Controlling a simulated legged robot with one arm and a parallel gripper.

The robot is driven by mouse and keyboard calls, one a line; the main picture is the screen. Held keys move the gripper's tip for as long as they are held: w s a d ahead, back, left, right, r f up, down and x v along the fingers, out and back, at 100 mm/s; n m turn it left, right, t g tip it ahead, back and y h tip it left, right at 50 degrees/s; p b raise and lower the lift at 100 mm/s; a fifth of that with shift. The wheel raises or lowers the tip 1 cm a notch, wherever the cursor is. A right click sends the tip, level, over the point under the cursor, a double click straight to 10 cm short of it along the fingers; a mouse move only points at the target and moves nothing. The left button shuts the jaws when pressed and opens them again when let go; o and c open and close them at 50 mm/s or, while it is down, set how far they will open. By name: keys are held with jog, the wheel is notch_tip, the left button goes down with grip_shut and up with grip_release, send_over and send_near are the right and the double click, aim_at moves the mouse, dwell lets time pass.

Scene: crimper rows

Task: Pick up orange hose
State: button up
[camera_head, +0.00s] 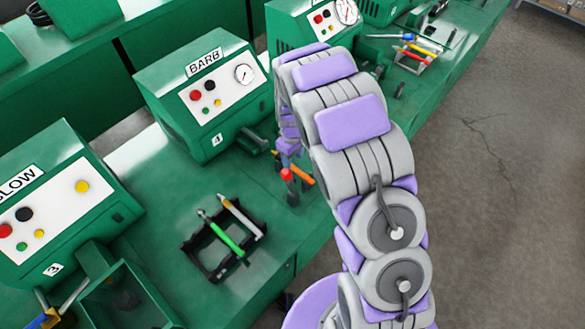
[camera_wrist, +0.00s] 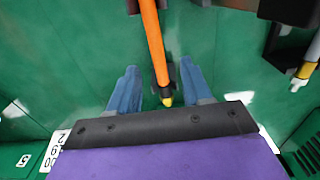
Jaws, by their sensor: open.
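The orange hose (camera_head: 302,174) shows in the head view just below my gripper (camera_head: 289,155), partly hidden by it. In the wrist view the orange hose (camera_wrist: 153,45) runs from the top edge down between the two blue fingers of my gripper (camera_wrist: 161,80), ending in a dark fitting with a yellow tip. The fingers are apart, one on each side of the hose's lower end, with green surface visible between them and the hose. I cannot tell how high the fingers are above it.
A black rack (camera_head: 190,246) on the green bench holds a green hose (camera_head: 228,240) and a pale hose (camera_head: 240,218). The BARB machine (camera_head: 205,95) stands behind, left of my arm. A red-tipped item (camera_head: 287,175) is close beside the orange hose. Bare bench lies around the rack.

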aim_at(293, 166)
jog(key=f, duration=0.4)
jog(key=shift+d+b, duration=0.4)
jog(key=shift+w+a+f, duration=0.1)
jog(key=shift+f, duration=0.15)
jog(key=shift+a, duration=0.45)
jog(key=shift+c, duration=0.5)
jog(key=shift+d, duration=0.4)
jog(key=c, duration=0.6)
grip_shut()
jog(key=shift+a, duration=0.1)
